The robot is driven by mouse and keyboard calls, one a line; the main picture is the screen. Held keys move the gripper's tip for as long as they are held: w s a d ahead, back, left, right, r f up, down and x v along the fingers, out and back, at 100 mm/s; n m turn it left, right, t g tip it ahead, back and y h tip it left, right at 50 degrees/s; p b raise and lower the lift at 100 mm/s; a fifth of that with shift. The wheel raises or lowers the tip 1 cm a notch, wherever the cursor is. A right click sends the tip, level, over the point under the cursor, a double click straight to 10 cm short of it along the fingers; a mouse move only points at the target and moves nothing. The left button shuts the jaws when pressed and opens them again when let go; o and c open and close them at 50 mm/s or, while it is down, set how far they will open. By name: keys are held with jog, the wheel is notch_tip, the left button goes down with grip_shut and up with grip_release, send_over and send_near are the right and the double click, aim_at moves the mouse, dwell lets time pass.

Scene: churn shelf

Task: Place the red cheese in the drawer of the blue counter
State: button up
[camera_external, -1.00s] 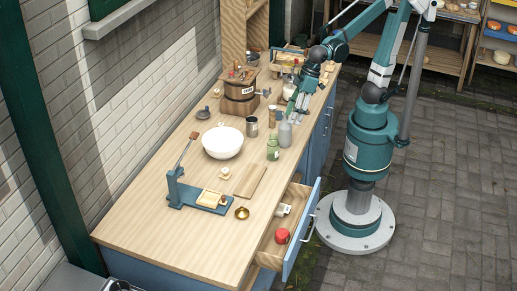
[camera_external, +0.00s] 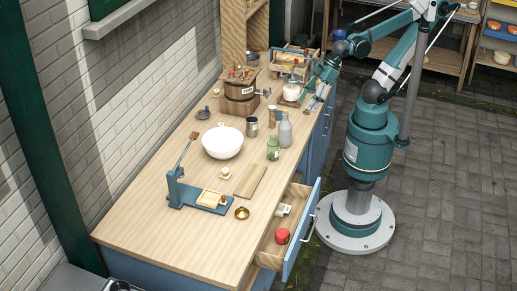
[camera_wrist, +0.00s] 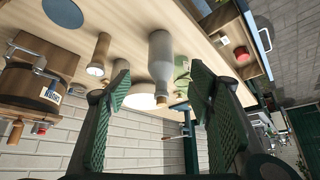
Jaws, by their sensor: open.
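The red cheese (camera_external: 282,236) lies inside the pulled-out drawer (camera_external: 289,250) of the blue counter (camera_external: 316,152), near its front end. It also shows in the wrist view (camera_wrist: 242,53), in the drawer at the upper right. My gripper (camera_external: 317,101) is at the far right end of the counter, near its right edge, well away from the cheese. In the wrist view its two green ridged fingers (camera_wrist: 160,95) are spread apart with nothing held between them.
A grey bottle (camera_external: 285,130), a green jar (camera_external: 273,149) and a metal cup (camera_external: 252,127) stand near my gripper's side of the counter. A white bowl (camera_external: 222,142), wooden churn (camera_external: 240,95) and blue press (camera_external: 183,190) stand further left. A pale item (camera_external: 283,209) also lies in the drawer.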

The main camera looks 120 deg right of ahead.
jog(key=shift+s+d+f, duration=0.3)
jog(key=shift+s+d, duration=0.05)
jog(key=shift+s, duration=0.3)
jog(key=shift+c, duration=0.3)
dwell(0.8)
